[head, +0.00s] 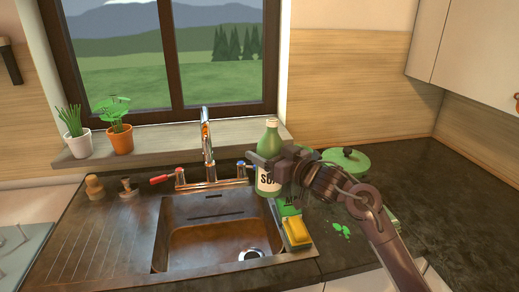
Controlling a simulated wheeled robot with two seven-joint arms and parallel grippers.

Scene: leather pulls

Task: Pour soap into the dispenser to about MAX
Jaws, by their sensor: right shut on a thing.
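A green soap bottle (267,181) with a pale label reading "SO..." is upright beside the right rim of the sink. My right gripper (268,162) reaches in from the right and is shut on the bottle. The bottle's lower part is near the sink edge; I cannot tell whether it touches the counter. My left gripper is not in view.
The sink (182,247) with its tap (207,140) lies left of the bottle. A yellow sponge (296,232) sits on its right rim. Green patches (341,230) lie on the counter. A green lidded thing (347,159) stands behind my arm. Potted plants (121,138) stand on the sill.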

